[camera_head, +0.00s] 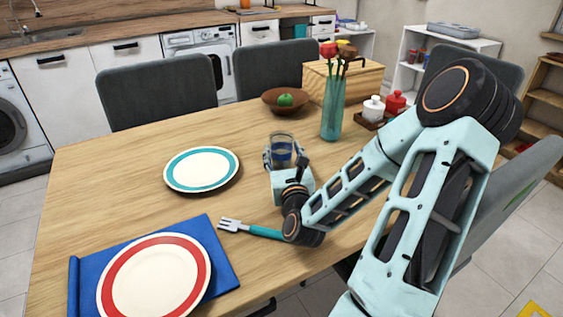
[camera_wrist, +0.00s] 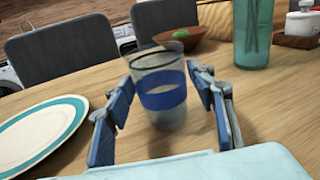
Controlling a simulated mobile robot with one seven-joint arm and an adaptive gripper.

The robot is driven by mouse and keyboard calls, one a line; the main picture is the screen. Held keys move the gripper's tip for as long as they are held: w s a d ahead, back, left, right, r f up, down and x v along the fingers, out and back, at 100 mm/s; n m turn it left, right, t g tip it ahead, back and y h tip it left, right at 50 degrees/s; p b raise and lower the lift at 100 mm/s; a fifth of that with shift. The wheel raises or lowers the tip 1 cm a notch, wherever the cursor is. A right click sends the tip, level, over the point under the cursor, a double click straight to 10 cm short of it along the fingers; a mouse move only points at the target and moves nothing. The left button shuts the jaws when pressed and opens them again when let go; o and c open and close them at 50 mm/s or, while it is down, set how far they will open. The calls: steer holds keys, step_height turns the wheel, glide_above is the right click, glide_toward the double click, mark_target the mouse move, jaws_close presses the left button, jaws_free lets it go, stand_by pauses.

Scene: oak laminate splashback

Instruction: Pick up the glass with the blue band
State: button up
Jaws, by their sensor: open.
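The glass with the blue band (camera_head: 282,151) stands upright on the wooden table, right of the teal-rimmed plate. In the wrist view the glass (camera_wrist: 162,92) is clear, with a wide blue band around its middle. My gripper (camera_head: 282,165) is open, with one finger on each side of the glass. In the wrist view my gripper's fingers (camera_wrist: 160,100) flank the glass, with visible gaps on both sides. The glass's base is partly hidden in the head view by my gripper.
The teal-rimmed plate (camera_head: 202,169) lies left of the glass. A teal vase (camera_head: 332,108) with flowers stands behind right, and a brown bowl (camera_head: 270,99) behind. A fork (camera_head: 252,229) lies near my wrist. A red-rimmed plate (camera_head: 155,279) rests on a blue mat (camera_head: 222,262) at front left.

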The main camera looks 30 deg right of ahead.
mark_target(279, 136)
steer(key=shift+x, duration=0.8)
steer(key=b+x, duration=0.1)
steer(key=x, duration=0.5)
steer(key=shift+r, duration=0.1)
jaws_close()
stand_by(0.4)
